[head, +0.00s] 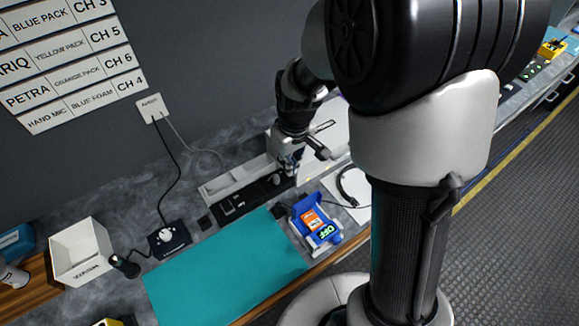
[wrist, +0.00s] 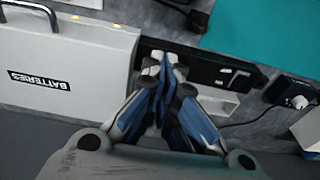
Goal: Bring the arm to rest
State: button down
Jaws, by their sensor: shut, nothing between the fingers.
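My gripper (head: 288,168) is shut and empty, with its fingers pointing down over the back of the worktop. In the wrist view its blue-and-grey fingers (wrist: 163,68) meet at the tips, over the left end of a black strip-shaped unit (wrist: 205,70). The same black unit (head: 240,204) shows in the head view, partly hidden by the gripper. My arm reaches out from the right and bends down to the gripper. Whether the fingertips touch the unit I cannot tell.
A white case marked BATTERIES (wrist: 70,78) stands close left of the fingers in the wrist view. A teal mat (head: 225,268) lies bare in front. A blue cradle (head: 317,224) holds an orange-labelled pack. A white bin (head: 82,252) and a cabled black box (head: 169,240) stand left.

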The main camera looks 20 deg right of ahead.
jog(key=s+r+m+t+p, duration=0.2)
jog(key=s+r, duration=1)
jog(key=r, duration=0.5)
jog(key=s+r+m+t, duration=0.1)
jog(key=s+r, duration=0.1)
jog(key=s, duration=0.8)
jog(key=shift+s+d+r+m, duration=0.2)
jog(key=shift+r+m, duration=0.1)
jog(key=shift+r, duration=0.05)
